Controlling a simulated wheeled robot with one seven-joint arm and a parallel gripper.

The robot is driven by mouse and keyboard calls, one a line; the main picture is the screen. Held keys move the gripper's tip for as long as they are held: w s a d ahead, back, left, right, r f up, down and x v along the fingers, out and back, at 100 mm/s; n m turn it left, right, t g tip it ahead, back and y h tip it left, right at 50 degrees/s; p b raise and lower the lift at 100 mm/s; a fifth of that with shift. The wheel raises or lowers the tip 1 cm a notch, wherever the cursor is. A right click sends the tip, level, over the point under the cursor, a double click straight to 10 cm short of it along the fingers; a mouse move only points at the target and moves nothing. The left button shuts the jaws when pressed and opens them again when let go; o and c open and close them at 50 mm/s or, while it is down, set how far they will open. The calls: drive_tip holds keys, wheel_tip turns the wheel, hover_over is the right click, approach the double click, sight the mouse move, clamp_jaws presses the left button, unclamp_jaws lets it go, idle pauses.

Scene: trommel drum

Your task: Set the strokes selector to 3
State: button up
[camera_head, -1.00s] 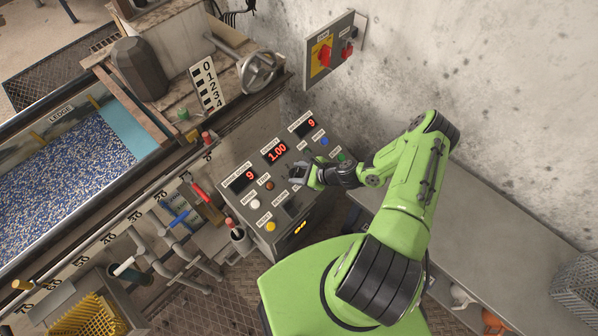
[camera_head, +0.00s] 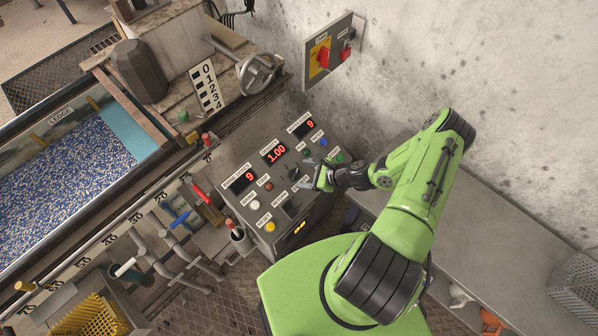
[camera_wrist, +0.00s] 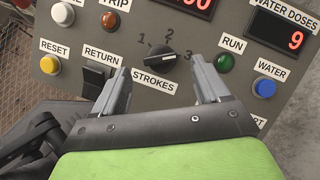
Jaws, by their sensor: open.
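The strokes selector (camera_wrist: 156,62) is a black rotary knob on the grey control panel, with marks 1, 2 and 3 around it. Its bar lies slightly tilted, right end higher and towards the 3; which end is the pointer I cannot clearly tell. In the head view the selector (camera_head: 294,173) is a small dark knob left of my gripper. My gripper (camera_head: 312,181) is open and empty. In the wrist view its two grey fingers stand left and right below the knob, apart from it.
A red-and-yellow switch box (camera_head: 330,50) hangs on the wall behind.

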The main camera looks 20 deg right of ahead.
drive_tip(key=p+v, duration=0.2)
drive_tip(key=v, duration=0.9)
drive_tip(key=shift+s+d+r, duration=0.15)
drive_tip(key=shift+s+r, duration=0.05)
drive_tip(key=shift+r, duration=0.1)
